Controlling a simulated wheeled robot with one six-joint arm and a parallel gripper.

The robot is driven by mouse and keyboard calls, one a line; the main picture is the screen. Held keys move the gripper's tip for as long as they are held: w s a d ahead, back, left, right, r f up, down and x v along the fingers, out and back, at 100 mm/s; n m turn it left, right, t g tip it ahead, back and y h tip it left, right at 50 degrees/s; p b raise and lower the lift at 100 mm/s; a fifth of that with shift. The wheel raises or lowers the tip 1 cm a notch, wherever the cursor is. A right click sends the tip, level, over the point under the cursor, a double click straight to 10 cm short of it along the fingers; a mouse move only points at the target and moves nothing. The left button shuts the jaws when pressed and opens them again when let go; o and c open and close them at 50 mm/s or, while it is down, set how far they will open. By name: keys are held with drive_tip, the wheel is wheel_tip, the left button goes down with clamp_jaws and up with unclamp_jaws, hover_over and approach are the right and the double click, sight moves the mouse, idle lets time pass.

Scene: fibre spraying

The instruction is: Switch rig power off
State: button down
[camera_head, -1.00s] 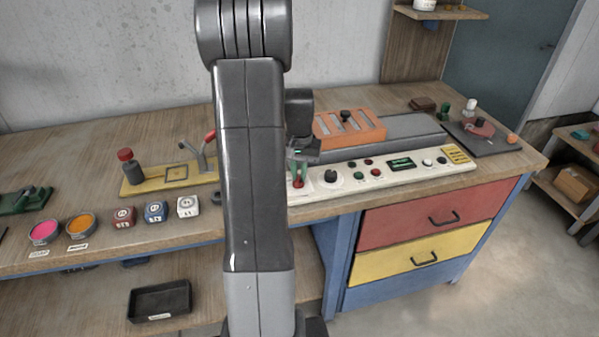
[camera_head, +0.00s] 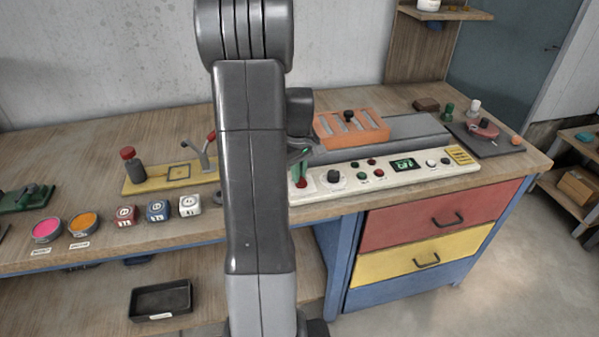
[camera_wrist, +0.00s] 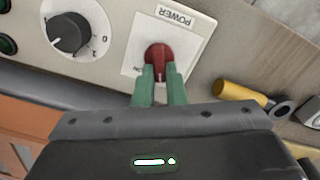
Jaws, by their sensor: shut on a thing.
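The red power knob (camera_wrist: 159,55) sits on a white plate under a POWER label (camera_wrist: 172,16) on the cream control panel. In the wrist view my gripper (camera_wrist: 160,74) has its two green fingers shut on the knob, one on each side. The knob's near part is partly hidden between the fingers. In the head view my gripper (camera_head: 299,172) reaches down to the red knob (camera_head: 301,184), beside my arm, at the left part of the panel (camera_head: 400,180). The panel's small display (camera_head: 404,163) is lit green.
A black rotary dial (camera_wrist: 70,32) is close beside the knob. A yellow-handled tool (camera_wrist: 240,93) lies on the other side in the wrist view. An orange slotted block (camera_head: 352,130) stands behind the panel. Labelled cubes (camera_head: 157,211) and colour pots (camera_head: 83,224) are at the left.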

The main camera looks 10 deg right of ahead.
drive_tip(key=shift+n, duration=0.9)
drive_tip(key=c, duration=1.5)
unclamp_jaws()
wheel_tip(320, 180, up, 14)
drive_tip(key=shift+f, duration=0.1)
